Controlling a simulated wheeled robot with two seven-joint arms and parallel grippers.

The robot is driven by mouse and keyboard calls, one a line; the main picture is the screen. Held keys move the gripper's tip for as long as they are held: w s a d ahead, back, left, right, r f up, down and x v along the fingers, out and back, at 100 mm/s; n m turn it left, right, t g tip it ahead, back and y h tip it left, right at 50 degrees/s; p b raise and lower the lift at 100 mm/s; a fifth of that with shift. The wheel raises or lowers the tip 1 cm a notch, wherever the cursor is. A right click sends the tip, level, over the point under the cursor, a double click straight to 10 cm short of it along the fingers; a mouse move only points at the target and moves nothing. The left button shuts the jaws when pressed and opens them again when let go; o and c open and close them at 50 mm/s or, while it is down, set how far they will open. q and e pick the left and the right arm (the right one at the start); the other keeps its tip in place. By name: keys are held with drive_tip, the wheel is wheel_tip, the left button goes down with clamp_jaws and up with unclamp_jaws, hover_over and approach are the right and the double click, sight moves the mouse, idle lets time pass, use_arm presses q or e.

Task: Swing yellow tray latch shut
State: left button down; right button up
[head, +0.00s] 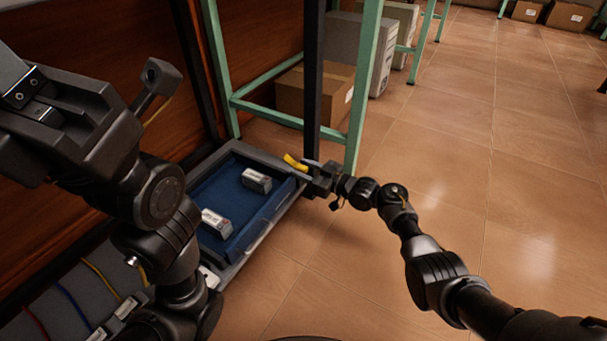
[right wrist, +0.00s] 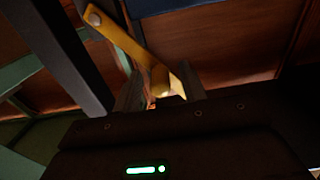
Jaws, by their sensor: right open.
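The yellow latch (head: 295,162) is a short bar at the far right corner of the grey-rimmed tray (head: 262,240) with a blue floor. In the right wrist view the latch (right wrist: 125,42) slants from a round pivot at upper left down to a knob-like end. My right gripper (head: 316,178) is at the latch from the right, its fingers open. In the right wrist view that end lies between the two fingertips (right wrist: 160,90); whether either finger touches it, I cannot tell. My left arm comes in at the left, but its gripper fingers do not show.
Two small grey-white boxes (head: 257,180) (head: 217,223) lie in the tray. A dark post (head: 313,80) and green frame legs (head: 363,90) stand close behind the latch. A cardboard box (head: 305,92) sits beyond. The tiled floor (head: 450,140) at right is clear.

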drive_tip(key=shift+w+a, duration=0.1)
drive_tip(key=shift+c, duration=0.2)
clamp_jaws()
